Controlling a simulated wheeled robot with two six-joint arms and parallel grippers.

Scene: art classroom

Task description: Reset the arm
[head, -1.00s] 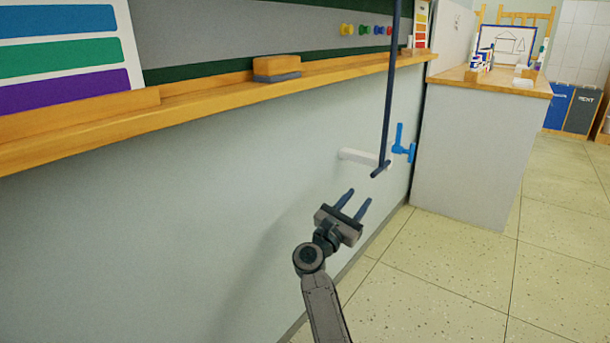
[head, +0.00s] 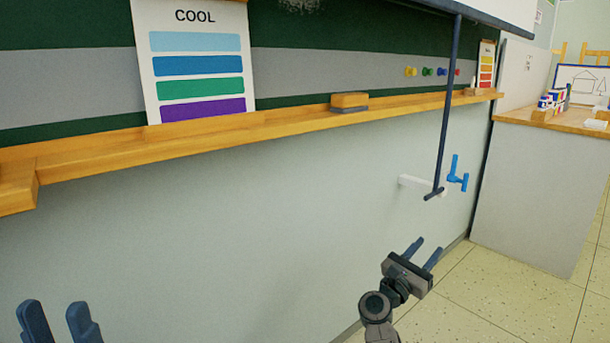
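My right gripper (head: 424,252) is in the lower right of the head view, pointing up and away. Its two fingers are apart with nothing between them. It is below and left of the dark pull rod and apart from it. My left gripper (head: 59,320) shows at the bottom left corner. Only its two fingers are in view; they are apart with nothing between them, in front of the bare wall. The rest of the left arm is out of the frame.
A wooden chalk ledge (head: 230,133) with an eraser (head: 350,102) runs along the wall. A dark rod (head: 447,120) hangs near a blue handle (head: 457,176) and a white bar (head: 414,182). A counter (head: 540,190) stands at the right. Floor is clear before it.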

